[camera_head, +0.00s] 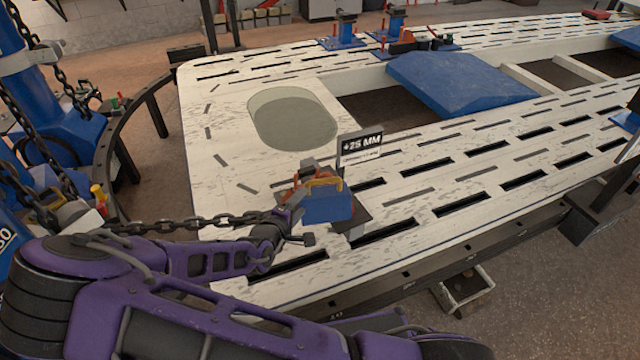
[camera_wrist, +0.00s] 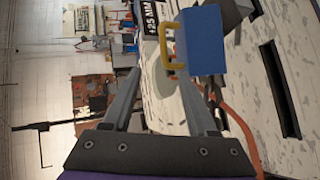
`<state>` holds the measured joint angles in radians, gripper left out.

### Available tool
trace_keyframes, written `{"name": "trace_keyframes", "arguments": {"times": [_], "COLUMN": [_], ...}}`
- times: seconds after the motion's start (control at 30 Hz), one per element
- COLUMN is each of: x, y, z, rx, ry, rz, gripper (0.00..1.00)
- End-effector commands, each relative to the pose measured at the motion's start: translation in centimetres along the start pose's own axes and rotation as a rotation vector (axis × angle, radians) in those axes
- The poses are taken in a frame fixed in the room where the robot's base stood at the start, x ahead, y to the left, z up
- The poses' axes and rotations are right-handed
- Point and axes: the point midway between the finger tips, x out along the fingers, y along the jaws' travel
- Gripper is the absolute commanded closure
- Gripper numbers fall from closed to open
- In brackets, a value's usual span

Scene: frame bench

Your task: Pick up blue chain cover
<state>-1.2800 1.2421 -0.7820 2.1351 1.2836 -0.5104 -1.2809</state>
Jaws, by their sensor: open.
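The blue chain cover (camera_head: 326,208) is a small blue box with a yellow handle on top. It sits on the white slotted bench beside the "+25 MM" sign. In the wrist view the blue cover (camera_wrist: 203,40) is at upper centre right, its yellow handle facing left. My gripper (camera_head: 298,208) is just left of the cover in the head view. In the wrist view my gripper (camera_wrist: 160,82) has its two fingers apart with nothing between them. The cover lies beyond the fingertips, toward the right finger. Whether the right finger touches it I cannot tell.
The black "+25 MM" sign (camera_head: 360,145) stands right behind the cover. A chain (camera_head: 185,224) runs from the left to near my gripper. A blue sloped panel (camera_head: 460,84) and blue clamps (camera_head: 342,40) lie farther back. The bench (camera_head: 225,120) has an oval opening and bare surface around it.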

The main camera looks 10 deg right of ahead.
Motion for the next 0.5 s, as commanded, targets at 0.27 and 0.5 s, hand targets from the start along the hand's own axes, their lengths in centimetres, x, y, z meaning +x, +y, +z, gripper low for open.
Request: {"name": "trace_keyframes", "arguments": {"times": [0.27, 0.5], "x": [2.7, 8.0], "y": [-0.7, -0.7], "z": [1.3, 1.4], "rx": [0.016, 0.015], "ry": [-0.031, -0.03], "rz": [0.004, 0.003], "gripper": [0.42, 0.42]}}
